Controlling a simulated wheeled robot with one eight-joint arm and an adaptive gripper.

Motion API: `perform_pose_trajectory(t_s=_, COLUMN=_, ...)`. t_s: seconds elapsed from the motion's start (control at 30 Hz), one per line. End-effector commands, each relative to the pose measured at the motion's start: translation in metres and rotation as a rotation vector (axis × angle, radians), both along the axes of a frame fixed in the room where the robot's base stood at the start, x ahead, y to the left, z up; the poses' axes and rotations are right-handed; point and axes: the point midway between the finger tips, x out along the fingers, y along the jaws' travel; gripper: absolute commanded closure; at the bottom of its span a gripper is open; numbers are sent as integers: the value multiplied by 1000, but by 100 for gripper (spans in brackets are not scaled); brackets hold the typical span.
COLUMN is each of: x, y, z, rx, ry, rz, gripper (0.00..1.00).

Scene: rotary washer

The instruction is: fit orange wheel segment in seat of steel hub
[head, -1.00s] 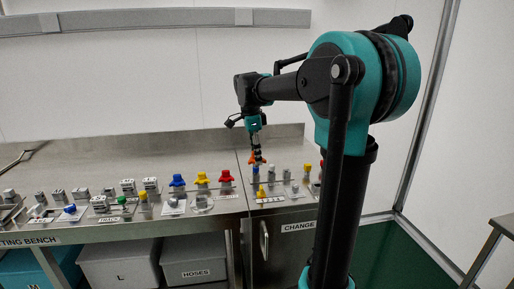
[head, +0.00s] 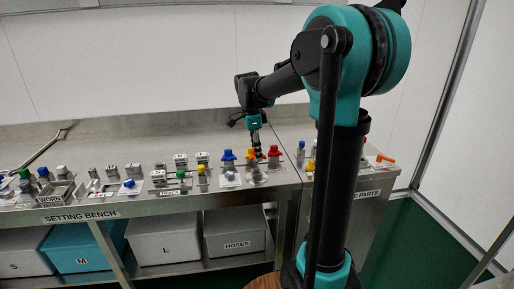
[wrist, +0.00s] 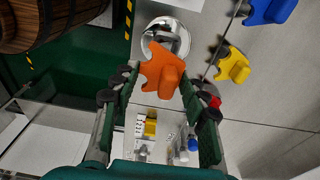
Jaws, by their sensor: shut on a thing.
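The orange wheel segment (wrist: 162,72) is held between the fingertips of my gripper (wrist: 160,82) in the wrist view. My gripper also shows over the bench in the head view (head: 257,151). The steel hub (wrist: 165,36), round and shiny, sits on a pale plate just beyond the segment in the wrist view. The segment overlaps the hub's near edge in the picture, and its seat is partly hidden. I cannot tell whether the two touch.
A yellow segment (wrist: 233,66) and a blue segment (wrist: 268,9) stand to the right of the hub. Smaller parts crowd the bench (head: 130,207). A wooden barrel (wrist: 50,22) stands beyond its edge.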

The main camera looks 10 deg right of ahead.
Motion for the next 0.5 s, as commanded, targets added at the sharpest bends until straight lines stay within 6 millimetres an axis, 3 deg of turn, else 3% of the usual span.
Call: perform_pose_trajectory(t_s=0.5, x=0, y=0, z=-46, rx=0, ry=0, rz=0, gripper=96)
